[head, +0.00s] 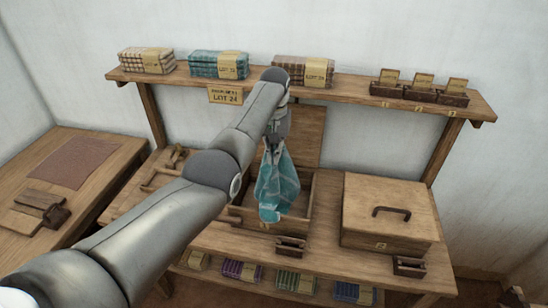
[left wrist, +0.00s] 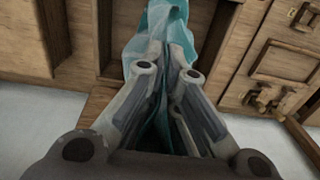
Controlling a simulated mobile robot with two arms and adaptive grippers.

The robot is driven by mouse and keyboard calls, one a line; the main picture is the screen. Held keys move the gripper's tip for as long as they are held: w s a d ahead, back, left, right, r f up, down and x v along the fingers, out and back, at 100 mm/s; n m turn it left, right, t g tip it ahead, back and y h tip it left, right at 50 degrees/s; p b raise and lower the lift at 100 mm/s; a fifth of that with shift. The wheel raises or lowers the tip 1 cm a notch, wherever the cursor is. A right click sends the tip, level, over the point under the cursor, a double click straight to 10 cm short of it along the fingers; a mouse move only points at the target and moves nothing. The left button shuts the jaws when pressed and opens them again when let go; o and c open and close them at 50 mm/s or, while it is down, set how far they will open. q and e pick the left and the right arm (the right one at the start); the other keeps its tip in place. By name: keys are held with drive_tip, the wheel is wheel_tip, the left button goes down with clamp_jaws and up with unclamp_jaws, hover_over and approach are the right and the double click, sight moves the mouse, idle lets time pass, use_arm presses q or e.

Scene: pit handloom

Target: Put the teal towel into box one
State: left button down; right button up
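The teal towel (head: 277,182) hangs bunched from my left gripper (head: 276,138), its lower end at the front part of an open wooden box (head: 300,226). The left wrist view shows the towel (left wrist: 150,25) pinched between the fingers of that gripper (left wrist: 167,78). The box's lid stands raised behind it. The small tag on the box front is too small to read surely. I cannot tell whether the towel touches the box. My right gripper is not in view.
A closed wooden box (head: 388,212) with a dark handle stands to the right on the same bench (head: 330,262). A shelf (head: 350,94) above holds folded cloth stacks and small card trays. Folded bundles lie below the bench. A side table (head: 110,190) is at left.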

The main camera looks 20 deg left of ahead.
use_arm(q)
drive_tip(key=s+f+p, duration=0.1)
drive_tip(key=s+f, duration=0.2)
drive_tip(key=f, duration=0.5)
drive_tip(key=s+f+p, duration=0.1)
drive_tip(key=s+f, duration=0.2)
drive_tip(key=f, duration=0.5)
drive_tip(key=shift+s+d+f, duration=0.25)
drive_tip(key=shift+d, duration=0.15)
drive_tip(key=c, duration=1.6)
unclamp_jaws()
drive_tip(key=shift+f, duration=0.15)
drive_tip(key=shift+o, duration=0.4)
drive_tip(key=o, duration=0.5)
drive_tip(key=shift+o, duration=1.1)
drive_tip(key=shift+w+a, duration=0.1)
drive_tip(key=shift+w, duration=0.05)
